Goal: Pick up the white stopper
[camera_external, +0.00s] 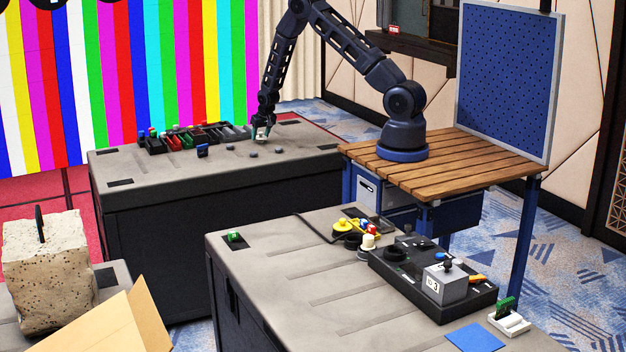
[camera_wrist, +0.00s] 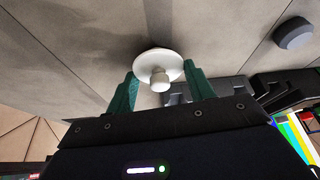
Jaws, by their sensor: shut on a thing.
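The white stopper (camera_wrist: 158,66) is in the middle of the wrist view, a round disc with a short knob. It sits between the two green fingers of my gripper (camera_wrist: 160,88), which are shut on it. In the external view my gripper (camera_external: 261,133) is low over the top of the far dark case (camera_external: 215,170), near its back right part. The stopper is too small to make out clearly there. I cannot tell whether it touches the case top.
A row of dark bins (camera_external: 195,136) stands on the far case, left of my gripper. Small dark discs (camera_external: 253,153) and a small blue item (camera_external: 202,151) lie near it. A near case (camera_external: 300,270) carries a black device box (camera_external: 400,290). The far case's front left top is clear.

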